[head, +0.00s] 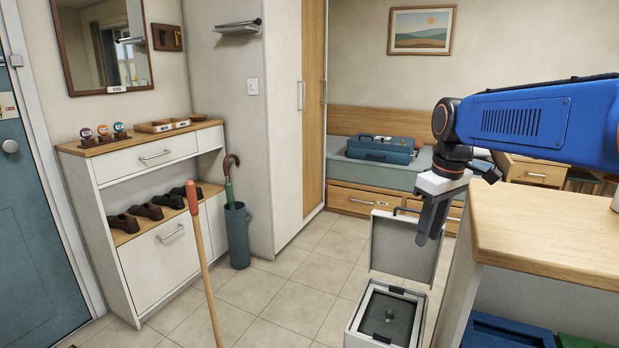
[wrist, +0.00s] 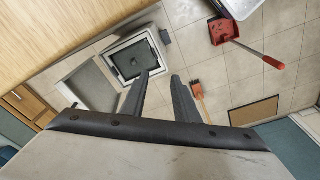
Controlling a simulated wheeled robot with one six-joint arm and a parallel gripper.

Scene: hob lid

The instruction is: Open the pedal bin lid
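The pedal bin (head: 360,322) is a pale, square-topped bin on the tiled floor at the bottom of the head view. Its grey lid (head: 404,248) stands raised, upright behind the opening. A dark inner part with a small lump in it shows inside the rim. In the wrist view the bin (wrist: 113,50) is beyond my fingertips, with the lid (wrist: 92,84) to its lower left. A small dark piece, perhaps the pedal (wrist: 165,37), sticks out at its side. My gripper (head: 430,232) points down above the bin, apart from it. Its fingers (wrist: 160,75) are spread with nothing between them.
A wooden-topped counter (head: 540,228) stands close on the right, beside the bin. A wooden handle (head: 203,265) rises in front of the shoe cabinet (head: 160,262). A red dustpan (wrist: 222,31) lies on the floor. Tiles left of the bin are clear.

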